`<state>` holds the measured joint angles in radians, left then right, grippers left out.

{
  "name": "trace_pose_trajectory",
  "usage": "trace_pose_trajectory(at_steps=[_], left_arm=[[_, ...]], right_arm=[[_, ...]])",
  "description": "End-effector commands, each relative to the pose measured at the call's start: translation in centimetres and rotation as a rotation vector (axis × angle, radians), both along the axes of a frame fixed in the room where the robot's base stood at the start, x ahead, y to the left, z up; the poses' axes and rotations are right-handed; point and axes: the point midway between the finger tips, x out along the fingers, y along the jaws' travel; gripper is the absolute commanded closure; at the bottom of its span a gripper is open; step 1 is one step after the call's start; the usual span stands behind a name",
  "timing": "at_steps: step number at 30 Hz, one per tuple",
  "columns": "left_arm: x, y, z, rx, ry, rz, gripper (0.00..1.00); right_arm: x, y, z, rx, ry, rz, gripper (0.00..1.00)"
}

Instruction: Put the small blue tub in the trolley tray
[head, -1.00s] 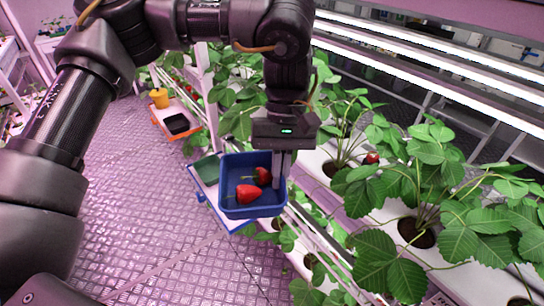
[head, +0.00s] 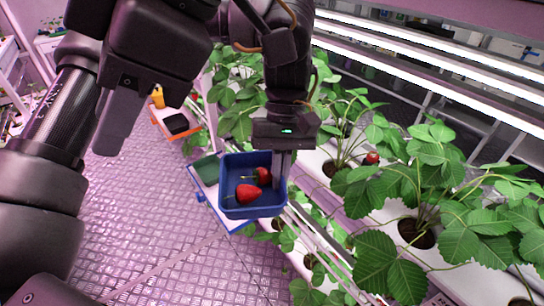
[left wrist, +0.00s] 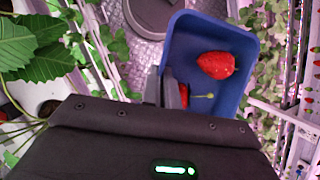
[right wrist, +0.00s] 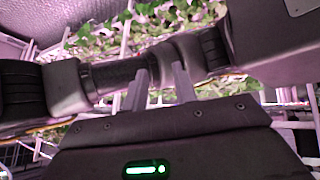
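The small blue tub (head: 252,207) holds two red strawberries, and it also shows in the left wrist view (left wrist: 247,45). My left gripper (head: 280,168) is shut on the tub's wall at its right side in the head view; the left wrist view shows its fingers (left wrist: 168,92) at the rim. A tray with a blue edge (head: 204,196) lies below and partly behind the tub. I cannot tell whether the tub touches it. My right gripper (right wrist: 160,88) shows two fingers apart with nothing between them, in front of a dark arm link.
A green container or mat (head: 206,168) lies on the blue-edged tray beside the tub. An orange tray (head: 190,133) with a black container and a yellow pot stands further back. Strawberry plants (head: 425,205) on white racks fill the right. Tiled floor (head: 130,220) is open at left.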

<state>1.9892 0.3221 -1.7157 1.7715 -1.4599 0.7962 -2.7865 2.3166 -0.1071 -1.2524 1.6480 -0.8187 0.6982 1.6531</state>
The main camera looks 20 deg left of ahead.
Motion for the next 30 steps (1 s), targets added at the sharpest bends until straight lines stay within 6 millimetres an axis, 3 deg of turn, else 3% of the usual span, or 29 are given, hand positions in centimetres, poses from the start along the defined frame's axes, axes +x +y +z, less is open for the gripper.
trace_pose_trajectory(at_steps=[1,3,6,9,16,23,30], left_arm=[[0.0,0.0,0.0,0.000,0.000,0.000,1.00],[0.0,0.0,0.0,0.000,0.000,0.000,1.00],[0.0,0.0,0.0,0.000,0.000,0.000,1.00],[0.0,0.0,0.0,0.000,0.000,0.000,1.00],[0.0,0.0,0.0,0.000,0.000,0.000,1.00],[0.0,0.0,0.0,0.000,0.000,0.000,1.00],[0.0,0.0,0.0,0.000,0.000,0.000,1.00]], right_arm=[[1.2,-0.8,-2.5,-0.089,-0.044,-0.039,0.72],[3.2,-2.4,-5.4,-0.204,-0.102,-0.107,0.72],[5.8,-4.9,-8.2,-0.346,-0.176,-0.199,0.72],[7.8,-7.3,-9.9,-0.454,-0.233,-0.274,0.72],[9.8,-10.1,-11.3,-0.568,-0.295,-0.354,0.72],[10.0,-10.2,-11.8,-0.574,-0.298,-0.360,0.72],[10.3,-10.1,-15.4,-0.575,-0.297,-0.357,0.72]])
